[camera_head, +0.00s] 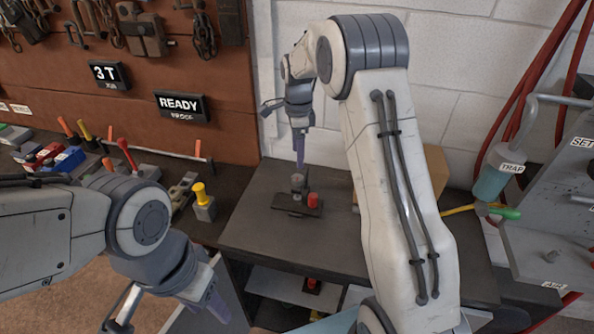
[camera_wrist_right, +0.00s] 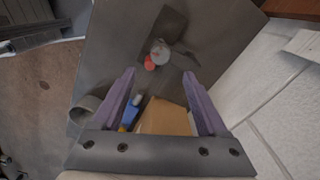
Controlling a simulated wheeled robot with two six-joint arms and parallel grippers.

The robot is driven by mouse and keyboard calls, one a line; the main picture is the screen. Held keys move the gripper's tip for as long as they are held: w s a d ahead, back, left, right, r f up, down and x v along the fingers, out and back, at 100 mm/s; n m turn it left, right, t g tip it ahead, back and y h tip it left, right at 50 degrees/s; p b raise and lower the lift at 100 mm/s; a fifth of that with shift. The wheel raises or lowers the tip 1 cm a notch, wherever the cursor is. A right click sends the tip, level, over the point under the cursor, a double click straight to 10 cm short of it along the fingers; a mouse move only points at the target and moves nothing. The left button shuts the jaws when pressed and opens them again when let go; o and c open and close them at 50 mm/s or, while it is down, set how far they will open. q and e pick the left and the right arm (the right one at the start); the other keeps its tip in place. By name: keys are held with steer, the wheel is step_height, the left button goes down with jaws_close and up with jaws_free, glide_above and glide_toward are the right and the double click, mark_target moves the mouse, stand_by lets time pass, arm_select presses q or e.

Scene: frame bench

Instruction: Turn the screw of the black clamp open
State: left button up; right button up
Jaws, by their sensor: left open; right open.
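A dark flat piece (camera_head: 285,207), which looks like the black clamp, lies on the dark bench top. A grey round-topped part (camera_head: 298,184) stands on it with a red knob or cap (camera_head: 313,200) beside it. In the right wrist view the dark piece (camera_wrist_right: 172,22), grey round part (camera_wrist_right: 161,52) and red part (camera_wrist_right: 149,63) lie beyond the fingertips. My right gripper (camera_head: 299,165) points down above the grey part, open and empty (camera_wrist_right: 159,74); the exact gap cannot be told. My left gripper (camera_head: 216,308) is open at the lower left, away from the clamp.
A cardboard box (camera_head: 436,168) stands behind my right arm. A yellow-topped grey block (camera_head: 203,208) and several tools stand at the left. The bench front around the clamp is clear.

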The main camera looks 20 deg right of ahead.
mark_target(298, 177)
step_height(298, 177, down, 10)
steer(key=p, duration=0.2)
steer(key=shift+f+p, duration=0.15)
steer(key=shift+p, duration=0.25)
jaws_close()
